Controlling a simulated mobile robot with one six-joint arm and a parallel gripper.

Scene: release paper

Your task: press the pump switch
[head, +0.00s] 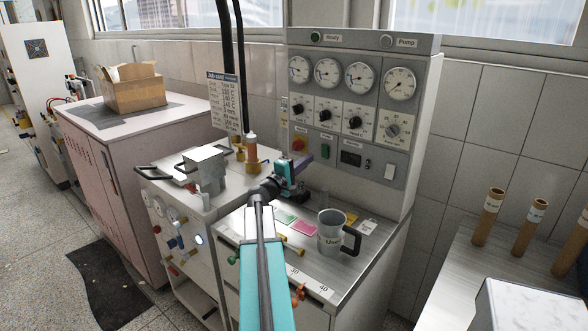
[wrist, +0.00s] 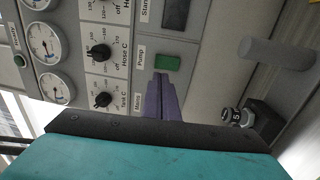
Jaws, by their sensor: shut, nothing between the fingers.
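The control panel (head: 345,110) stands upright at the back of the bench. The green pump switch (head: 325,152) is low on it, between a red switch (head: 298,145) and a dark display (head: 350,159). In the wrist view, turned sideways, the green switch (wrist: 167,63) sits beside its "Pump" label. My gripper (wrist: 162,76) is shut and empty; its purple fingertips appear just beside the green switch. I cannot tell whether they touch it. The fingers hide the switch beside the "Mains" label. In the head view my gripper (head: 307,159) is in front of the panel's lower left.
A grey mug (head: 331,230) stands on the bench right of my arm, near coloured cards (head: 303,227). A brass fitting (head: 251,158) and a metal block (head: 207,167) are at left. Gauges and knobs (head: 354,122) sit above the switches.

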